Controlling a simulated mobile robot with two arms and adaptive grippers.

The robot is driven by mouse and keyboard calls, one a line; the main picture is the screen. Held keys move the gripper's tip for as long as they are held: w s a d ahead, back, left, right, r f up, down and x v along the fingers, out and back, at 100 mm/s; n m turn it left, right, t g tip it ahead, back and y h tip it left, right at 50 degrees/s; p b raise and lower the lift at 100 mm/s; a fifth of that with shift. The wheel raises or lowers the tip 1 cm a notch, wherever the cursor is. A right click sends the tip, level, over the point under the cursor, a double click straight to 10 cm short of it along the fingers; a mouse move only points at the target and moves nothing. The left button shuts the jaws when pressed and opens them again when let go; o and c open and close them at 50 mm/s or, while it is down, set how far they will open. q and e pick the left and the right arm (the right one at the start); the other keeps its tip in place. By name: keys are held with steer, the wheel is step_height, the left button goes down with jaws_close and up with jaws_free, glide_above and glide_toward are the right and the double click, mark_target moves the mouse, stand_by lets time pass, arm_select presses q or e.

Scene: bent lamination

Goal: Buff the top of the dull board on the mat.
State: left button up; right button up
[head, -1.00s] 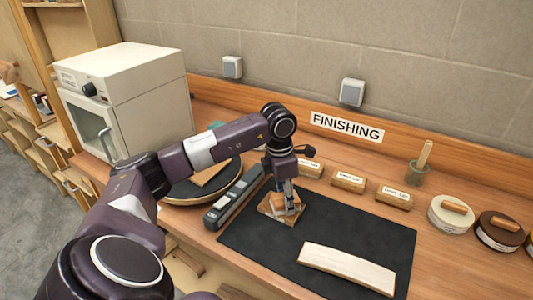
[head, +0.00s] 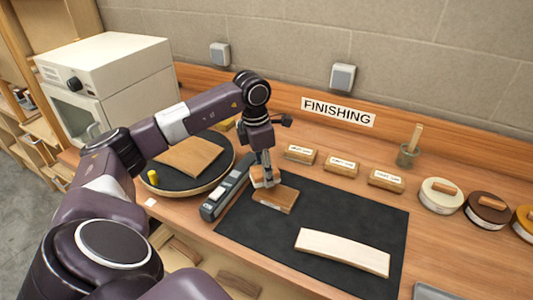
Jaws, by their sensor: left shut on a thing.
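A small brown board (head: 284,202) lies flat near the back left corner of the black mat (head: 320,222). A pale, gently curved board (head: 343,252) lies on the mat's front right part. My left gripper (head: 264,170) points down over the brown board's back left part. It is shut on a small wooden block with a pale part (head: 270,183). The block hides part of the brown board, and I cannot tell whether the two touch. My right gripper is out of view.
A grey-black bar tool (head: 229,190) lies along the mat's left edge. A round turntable (head: 222,172) carries a brown board (head: 188,157) and a yellow peg (head: 153,178). Labelled wooden blocks (head: 341,165), a pot with a stick (head: 407,155) and round tins (head: 485,210) line the back.

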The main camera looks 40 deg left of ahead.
arm_select(q)
steer(key=shift+a+r, duration=0.1)
steer(key=shift+r, duration=0.5)
steer(key=shift+a+r+p, duration=0.2)
steer(key=shift+r+p, duration=0.5)
steer(key=shift+d+r+p, duration=0.15)
steer(key=shift+r+p, duration=0.15)
steer(key=shift+r, duration=0.35)
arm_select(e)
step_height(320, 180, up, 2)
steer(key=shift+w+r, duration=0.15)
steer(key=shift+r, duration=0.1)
